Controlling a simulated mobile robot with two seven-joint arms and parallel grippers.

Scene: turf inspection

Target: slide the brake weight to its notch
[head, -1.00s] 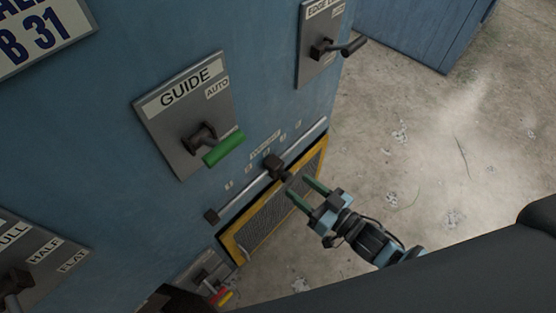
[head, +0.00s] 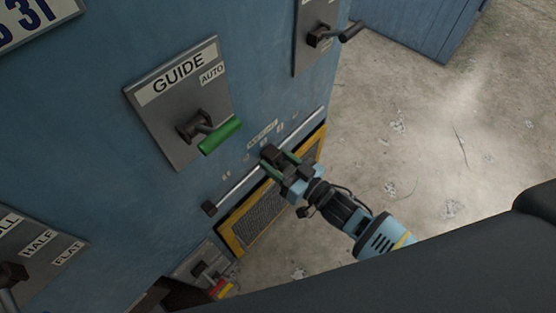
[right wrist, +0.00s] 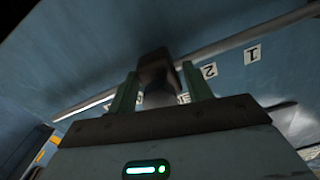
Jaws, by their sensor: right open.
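The brake weight (head: 271,154) is a dark block on a thin metal rail (head: 239,186) along the blue machine's lower wall. In the right wrist view the weight (right wrist: 154,66) stands between my two green fingers. My right gripper (head: 280,163) is open, with one finger on each side of the weight; a gap shows beside it. Small number plates line the rail; the right wrist view shows plate 1 (right wrist: 252,54) and plate 2 (right wrist: 209,71), to the right of the weight. The notch itself cannot be made out. My left gripper is out of view.
A GUIDE panel (head: 166,82) with a green-handled lever (head: 220,137) juts out above the rail. A yellow-framed mesh guard (head: 232,237) lies below it. A red and yellow handle (head: 220,288) is lower down. Concrete floor (head: 430,150) is open to the right.

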